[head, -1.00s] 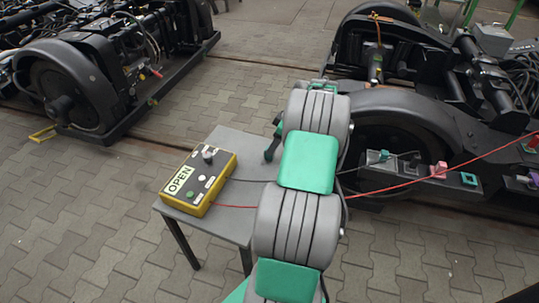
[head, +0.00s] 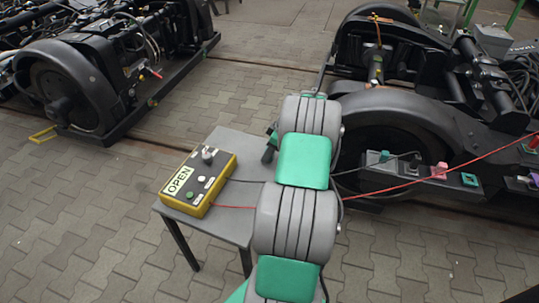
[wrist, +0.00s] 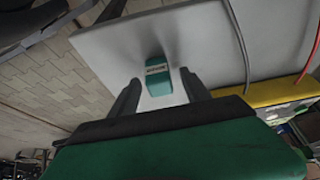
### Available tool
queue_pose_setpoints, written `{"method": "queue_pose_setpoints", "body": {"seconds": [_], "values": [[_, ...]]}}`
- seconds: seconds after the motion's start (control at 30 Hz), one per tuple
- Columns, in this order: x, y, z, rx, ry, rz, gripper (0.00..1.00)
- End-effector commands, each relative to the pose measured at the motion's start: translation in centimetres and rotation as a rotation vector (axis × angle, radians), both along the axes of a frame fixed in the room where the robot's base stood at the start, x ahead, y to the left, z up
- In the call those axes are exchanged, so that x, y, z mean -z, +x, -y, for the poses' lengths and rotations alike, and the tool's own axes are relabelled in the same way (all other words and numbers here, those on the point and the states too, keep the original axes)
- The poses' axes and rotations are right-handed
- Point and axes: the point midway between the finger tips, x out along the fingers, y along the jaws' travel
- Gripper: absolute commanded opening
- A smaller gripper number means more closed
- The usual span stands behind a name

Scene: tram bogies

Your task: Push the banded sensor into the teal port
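A teal sensor with a pale lettered band (wrist: 157,72) lies on the grey table (wrist: 110,45), as the wrist view shows. My gripper (wrist: 159,77) is open, its two dark fingers on either side of the sensor with gaps visible on both sides. In the head view my gripper (head: 268,150) shows only partly beside my arm, over the table's far right edge; the sensor is hidden there. The teal port (head: 469,179) is a square socket on the dark rail of the right bogie, at the right.
A yellow control box (head: 198,182) marked OPEN stands on the table. A red cable (head: 400,185) runs from it to the right bogie. A teal plug (head: 384,156) and a pink plug (head: 439,170) sit along the rail. Another bogie (head: 100,75) stands at back left.

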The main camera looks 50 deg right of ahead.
Motion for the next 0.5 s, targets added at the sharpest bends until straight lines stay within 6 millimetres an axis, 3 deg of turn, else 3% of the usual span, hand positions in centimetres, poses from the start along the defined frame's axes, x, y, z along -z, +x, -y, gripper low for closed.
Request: {"method": "queue_pose_setpoints", "body": {"seconds": [0.5], "values": [[-0.01, -0.02, 0.0, 0.0, 0.0, 0.0, 0.13]]}}
